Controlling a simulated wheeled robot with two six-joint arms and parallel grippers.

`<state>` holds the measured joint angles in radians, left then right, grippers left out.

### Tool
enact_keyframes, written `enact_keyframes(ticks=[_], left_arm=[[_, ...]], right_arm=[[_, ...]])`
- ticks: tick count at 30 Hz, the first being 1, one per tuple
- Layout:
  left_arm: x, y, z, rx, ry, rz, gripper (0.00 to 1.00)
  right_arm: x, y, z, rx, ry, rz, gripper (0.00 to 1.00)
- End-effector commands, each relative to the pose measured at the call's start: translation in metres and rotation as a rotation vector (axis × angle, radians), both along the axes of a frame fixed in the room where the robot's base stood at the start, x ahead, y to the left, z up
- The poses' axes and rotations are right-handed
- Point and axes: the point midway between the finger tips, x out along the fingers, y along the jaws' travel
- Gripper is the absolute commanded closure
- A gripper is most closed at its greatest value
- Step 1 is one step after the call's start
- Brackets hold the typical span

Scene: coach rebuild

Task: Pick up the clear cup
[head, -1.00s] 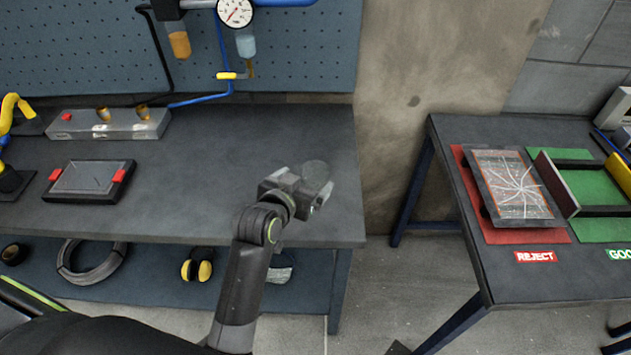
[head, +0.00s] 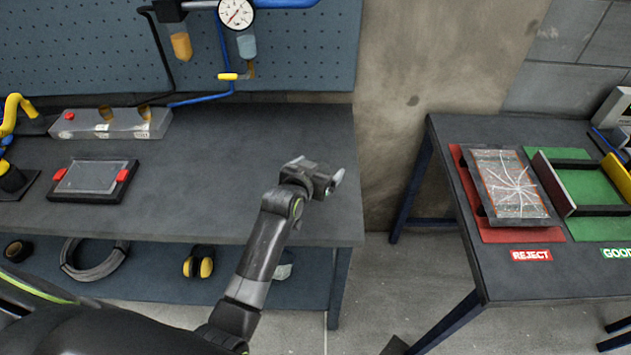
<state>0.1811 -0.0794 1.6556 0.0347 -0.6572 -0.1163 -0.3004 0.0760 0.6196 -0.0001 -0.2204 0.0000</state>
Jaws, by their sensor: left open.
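My left gripper (head: 333,182) is open, over the right end of the dark workbench (head: 230,215). Its fingers point right. I cannot make out a clear cup standing on the bench; the gripper may hide it. A clear, bluish bowl (head: 247,46) hangs under the pressure gauge on the pegboard, well away from the gripper. An amber bowl (head: 181,46) hangs to its left. My right gripper is not in view.
A grey block (head: 118,123) and a framed plate with red clips (head: 92,178) lie on the bench's left. A right-hand table (head: 520,277) bears a cracked panel (head: 510,180) on the red reject area. A floor gap separates them. The bench middle is clear.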

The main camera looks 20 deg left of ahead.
Motion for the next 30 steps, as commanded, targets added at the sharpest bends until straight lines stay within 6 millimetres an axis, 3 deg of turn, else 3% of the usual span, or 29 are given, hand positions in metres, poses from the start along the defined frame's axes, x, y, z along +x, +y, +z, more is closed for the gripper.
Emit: enact_keyframes(ticks=[8,19,26,30], left_arm=[[0.002,0.000,-0.001,0.000,-0.001,0.000,0.10],[0.002,0.000,-0.001,0.000,0.000,0.000,0.58],[0.002,0.000,0.000,0.000,-0.001,0.000,0.58],[0.003,0.000,0.012,0.000,-0.005,0.000,0.58]], right_arm=[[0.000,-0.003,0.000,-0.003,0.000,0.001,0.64],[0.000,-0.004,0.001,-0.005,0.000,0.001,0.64],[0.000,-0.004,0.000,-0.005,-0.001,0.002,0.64],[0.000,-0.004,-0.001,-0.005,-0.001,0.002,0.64]])
